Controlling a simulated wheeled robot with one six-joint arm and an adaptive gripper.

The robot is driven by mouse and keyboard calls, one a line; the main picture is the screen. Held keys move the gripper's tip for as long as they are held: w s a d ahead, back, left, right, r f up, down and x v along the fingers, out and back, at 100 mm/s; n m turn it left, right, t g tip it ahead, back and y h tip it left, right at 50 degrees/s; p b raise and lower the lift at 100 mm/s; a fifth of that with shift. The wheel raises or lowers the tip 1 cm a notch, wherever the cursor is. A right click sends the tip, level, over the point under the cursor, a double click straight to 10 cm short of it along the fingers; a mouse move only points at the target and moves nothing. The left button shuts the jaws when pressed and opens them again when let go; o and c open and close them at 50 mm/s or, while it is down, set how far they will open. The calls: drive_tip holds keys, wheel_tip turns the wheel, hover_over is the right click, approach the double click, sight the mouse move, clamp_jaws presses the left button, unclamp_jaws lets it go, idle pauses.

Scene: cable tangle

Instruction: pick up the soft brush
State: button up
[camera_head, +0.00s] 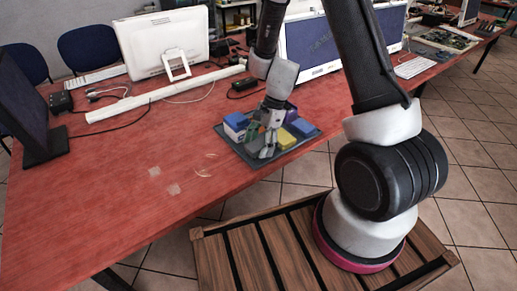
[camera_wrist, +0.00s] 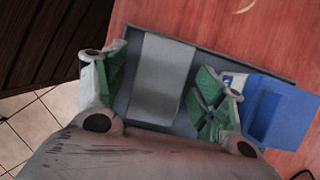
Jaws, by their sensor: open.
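My gripper (camera_head: 266,148) is low over a dark grey tray (camera_head: 298,146) on the red table. In the wrist view my gripper (camera_wrist: 160,85) is open, with its green-padded fingers apart. A plain grey block-like thing (camera_wrist: 165,62) lies in the tray between the fingers, with a gap showing on the right side. I cannot tell whether this is the soft brush; no bristles show. In the head view my gripper covers that part of the tray.
A blue box (camera_wrist: 280,112) lies close beside the right finger. The tray also holds a blue-and-white block (camera_head: 235,122), a yellow block (camera_head: 285,139), a blue block (camera_head: 303,126) and a purple thing (camera_head: 291,114). A monitor (camera_head: 165,42) stands behind. The table's left middle is mostly clear.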

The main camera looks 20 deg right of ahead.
sight(259, 144)
drive_tip(key=shift+f, duration=0.1)
drive_tip(key=shift+c, duration=0.4)
drive_tip(key=c, duration=1.1)
drive_tip(key=shift+c, duration=0.2)
wheel_tip(259, 144, up, 10)
